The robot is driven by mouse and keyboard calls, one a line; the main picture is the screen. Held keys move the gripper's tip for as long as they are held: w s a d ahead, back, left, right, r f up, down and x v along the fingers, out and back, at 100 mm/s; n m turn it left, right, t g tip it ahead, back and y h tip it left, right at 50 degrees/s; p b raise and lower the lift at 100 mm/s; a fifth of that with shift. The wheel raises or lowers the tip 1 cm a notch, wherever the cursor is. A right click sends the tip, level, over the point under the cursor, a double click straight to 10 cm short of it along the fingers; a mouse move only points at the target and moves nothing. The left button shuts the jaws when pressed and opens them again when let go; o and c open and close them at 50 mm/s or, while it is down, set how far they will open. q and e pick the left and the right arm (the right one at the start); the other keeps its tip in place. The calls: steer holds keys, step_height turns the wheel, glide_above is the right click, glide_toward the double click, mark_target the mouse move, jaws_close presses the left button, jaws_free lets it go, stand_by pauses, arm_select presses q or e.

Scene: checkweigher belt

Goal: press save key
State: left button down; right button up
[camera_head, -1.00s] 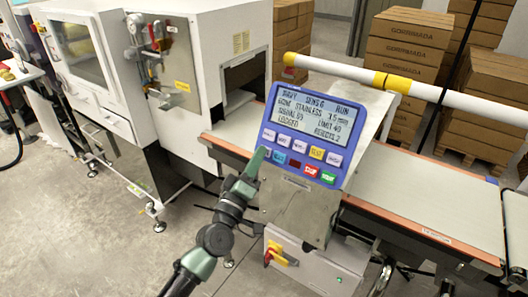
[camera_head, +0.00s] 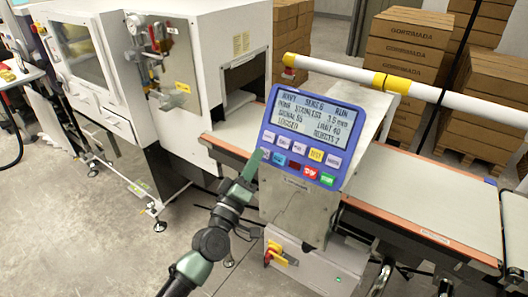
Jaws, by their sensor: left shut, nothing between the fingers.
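A blue control panel (camera_head: 348,153) stands tilted on a metal post over the belt. Its screen (camera_head: 315,119) shows several text lines, including SIGNAL, LIMIT, LOGGED and REJECTS. Below are two rows of keys: pale ones and a yellow key (camera_head: 316,155) above, and a blue key (camera_head: 280,160), a dark red key (camera_head: 295,166), a red key (camera_head: 310,172) and a green key (camera_head: 327,179) below. Most labels are too small to read, so I cannot single out the save key. My left gripper (camera_head: 256,158) is shut and empty, its tip at the panel's lower left, beside the leftmost lower key; contact is unclear.
A conveyor belt (camera_head: 425,193) runs right from a white machine (camera_head: 222,50). A white and yellow bar (camera_head: 440,93) crosses behind the panel. A box with a red and yellow switch (camera_head: 281,255) sits below. Stacked cartons (camera_head: 405,45) stand behind.

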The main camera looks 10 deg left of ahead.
arm_select(q)
steer(key=shift+s+a+r+p, duration=0.25)
steer(key=shift+s+r+p, duration=0.15)
steer(key=shift+s, duration=0.3)
steer(key=shift+s+a+r+p, duration=0.25)
steer(key=shift+s+r+p, duration=0.1)
steer(key=shift+s+p, duration=0.25)
steer(key=shift+s+a+r+p, duration=0.25)
steer(key=shift+s+r+p, duration=0.15)
steer(key=shift+s, duration=0.35)
steer(key=s+a+r+p, duration=0.1)
steer(key=s+r+p, duration=0.1)
steer(key=s, duration=0.3)
steer(key=shift+a+r+p, duration=0.35)
steer(key=shift+a, duration=0.05)
